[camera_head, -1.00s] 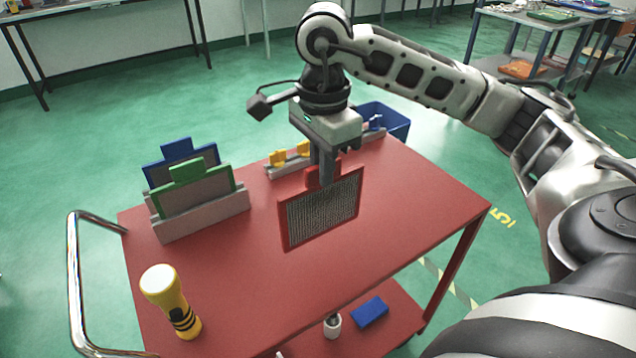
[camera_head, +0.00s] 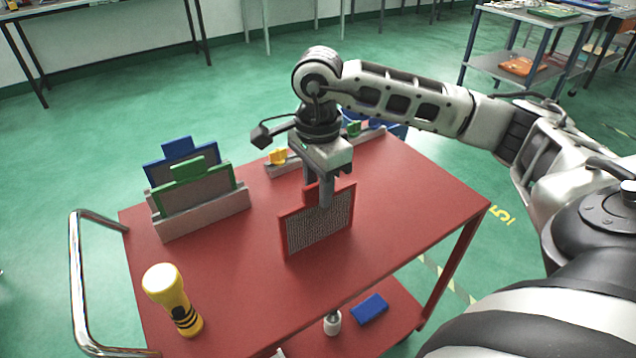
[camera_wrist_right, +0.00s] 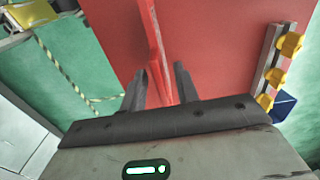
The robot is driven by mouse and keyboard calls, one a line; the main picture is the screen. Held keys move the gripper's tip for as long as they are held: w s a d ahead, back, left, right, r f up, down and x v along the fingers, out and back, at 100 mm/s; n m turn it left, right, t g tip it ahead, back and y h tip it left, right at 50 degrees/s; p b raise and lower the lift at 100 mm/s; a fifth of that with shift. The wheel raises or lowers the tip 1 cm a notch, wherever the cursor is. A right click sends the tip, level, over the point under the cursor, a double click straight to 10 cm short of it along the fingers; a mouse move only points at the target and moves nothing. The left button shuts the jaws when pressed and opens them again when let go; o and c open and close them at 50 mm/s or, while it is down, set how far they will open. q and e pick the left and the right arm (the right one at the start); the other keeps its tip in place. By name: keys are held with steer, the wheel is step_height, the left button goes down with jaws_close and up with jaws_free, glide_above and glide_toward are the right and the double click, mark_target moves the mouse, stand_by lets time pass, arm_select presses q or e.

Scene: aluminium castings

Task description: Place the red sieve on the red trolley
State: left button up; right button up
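The red sieve (camera_head: 319,228) has a red frame around grey mesh and stands upright over the middle of the red trolley (camera_head: 395,215), its lower edge at the tabletop. My right gripper (camera_head: 318,200) is above it, pointing down, with its fingers on either side of the sieve's top handle. In the right wrist view the sieve (camera_wrist_right: 155,45) shows edge-on between the two fingers (camera_wrist_right: 160,75), which look spread apart with small gaps beside it. The trolley's red top (camera_wrist_right: 215,35) lies below. My left gripper is not in view.
A grey rack (camera_head: 205,218) holds a green-framed sieve (camera_head: 195,186) and a blue-framed sieve (camera_head: 177,148) at left. A yellow flashlight (camera_head: 172,298) stands at front left. A rack with a yellow piece (camera_head: 278,156) lies behind. The tabletop's right side is clear.

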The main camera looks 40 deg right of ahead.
steer(key=shift+r, duration=0.1)
steer(key=shift+r, duration=0.55)
step_height(320, 180, up, 11)
steer(key=shift+p, duration=0.35)
steer(key=shift+s, duration=0.1)
